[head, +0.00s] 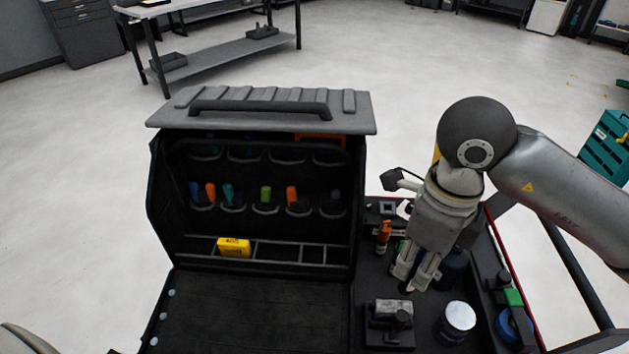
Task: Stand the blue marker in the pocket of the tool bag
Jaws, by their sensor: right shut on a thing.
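The black tool bag (160,215) stands open, with two rows of pockets inside. A blue marker-like thing (195,190) stands at the left end of the lower row, beside an orange one (211,193); I cannot tell if it is the task's marker. Teal, green and orange things stand in other lower pockets. My right gripper (409,284) points down over the dark tray right of the bag. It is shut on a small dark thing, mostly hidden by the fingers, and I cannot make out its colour. My left gripper is not in view.
A yellow box (234,247) sits in the bag's divided bottom row. The tray right of the bag holds an orange-topped bottle (383,235), a silver-lidded jar (460,316), a dark block-like tool (390,322) and a green item (514,297). The bag's front flap (250,310) is bare.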

